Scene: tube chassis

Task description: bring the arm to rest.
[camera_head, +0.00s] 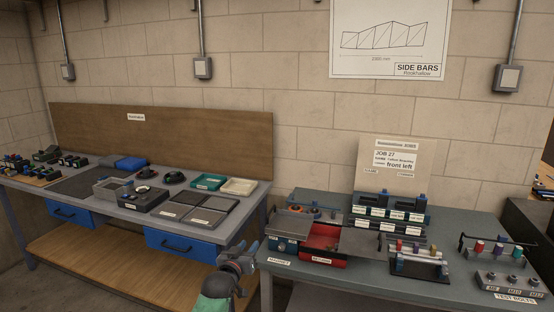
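My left gripper (249,248) is low in the middle of the head view, in front of the gap between the two benches. Its arm comes up from the bottom edge. The fingers look spread apart, with nothing seen between them. The gripper is close to the left front corner of the right-hand bench (350,284); I cannot tell whether it touches. My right gripper is not in view.
A red bin (323,245) and labelled blocks stand on the right-hand bench, with a bolt rack (420,263) and a test block (507,286). The left bench (92,202) holds trays, dark plates and small parts. Blue drawers (184,244) hang below it.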

